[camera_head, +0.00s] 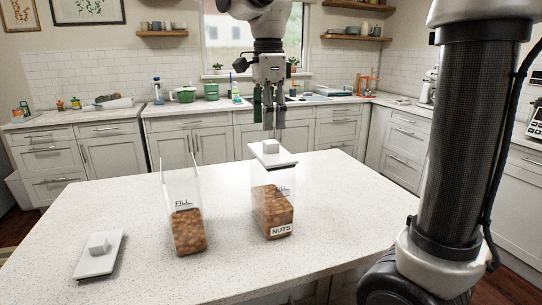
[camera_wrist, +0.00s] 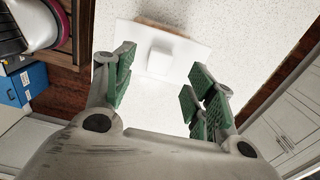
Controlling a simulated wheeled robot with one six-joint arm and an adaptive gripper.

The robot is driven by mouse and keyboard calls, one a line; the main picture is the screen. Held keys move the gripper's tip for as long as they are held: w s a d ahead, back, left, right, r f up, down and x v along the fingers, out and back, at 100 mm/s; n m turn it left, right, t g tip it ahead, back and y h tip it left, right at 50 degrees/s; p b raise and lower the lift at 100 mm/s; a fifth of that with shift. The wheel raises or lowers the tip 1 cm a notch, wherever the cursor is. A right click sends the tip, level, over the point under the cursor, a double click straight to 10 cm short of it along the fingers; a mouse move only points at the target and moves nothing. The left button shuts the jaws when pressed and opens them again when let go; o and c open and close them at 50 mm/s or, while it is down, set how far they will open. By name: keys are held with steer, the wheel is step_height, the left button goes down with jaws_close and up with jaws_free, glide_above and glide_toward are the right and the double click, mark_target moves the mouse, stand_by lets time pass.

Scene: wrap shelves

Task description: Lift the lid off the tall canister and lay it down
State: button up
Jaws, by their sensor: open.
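A clear canister (camera_head: 272,205) with brown contents and a NUTS label stands upright on the island. A white lid (camera_head: 286,159) with a square block knob (camera_head: 270,146) sits at its top; the lid also shows in the wrist view (camera_wrist: 195,55). My gripper (camera_head: 268,130) is open and empty, pointing down just above the knob. In the wrist view my gripper (camera_wrist: 160,88) has its green-padded fingers spread, with the knob (camera_wrist: 160,60) ahead of the gap, towards the top. A second clear canister (camera_head: 187,225) stands to the left, uncovered. Another white lid (camera_head: 98,262) lies on the island at far left.
The pale island top (camera_head: 140,205) is clear between the left lid and the open canister, and in front of both canisters. The back counter (camera_head: 205,105) holds bottles, pots and other kitchen items.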

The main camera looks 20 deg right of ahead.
mark_target(271, 141)
steer(key=f, duration=0.6)
steer(key=shift+d+f, duration=0.2)
steer(key=shift+d, duration=0.1)
steer(key=c, duration=1.2)
